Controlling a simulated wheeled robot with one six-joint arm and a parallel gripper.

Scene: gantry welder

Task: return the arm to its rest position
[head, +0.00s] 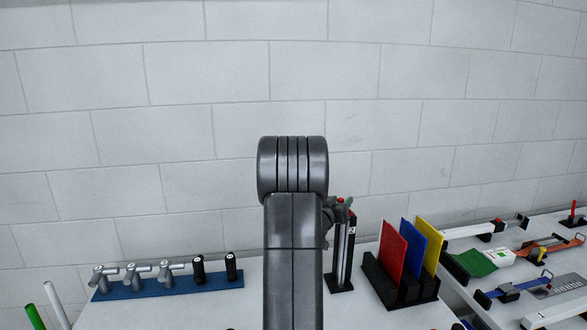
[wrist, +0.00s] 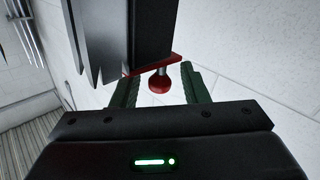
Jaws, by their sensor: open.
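My arm stands upright in the middle of the head view and hides most of my gripper. Part of my gripper (head: 345,203) shows at the arm's right side, by the top of a dark post (head: 343,255) with a "2" label. In the wrist view, my gripper (wrist: 162,92) is open, with its two green fingers apart. A red ball-ended knob (wrist: 159,83) shows between the fingers, with a visible gap on each side. Above it is a dark body (wrist: 125,40) with a red edge; its full shape is cut off.
Left on the white table (head: 200,310), a blue rack (head: 170,286) carries several grey and black fittings. Right of the post, a black holder (head: 385,285) holds red, blue and yellow plates. Tools and rails (head: 520,290) crowd the far right. A block wall (head: 200,100) stands behind.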

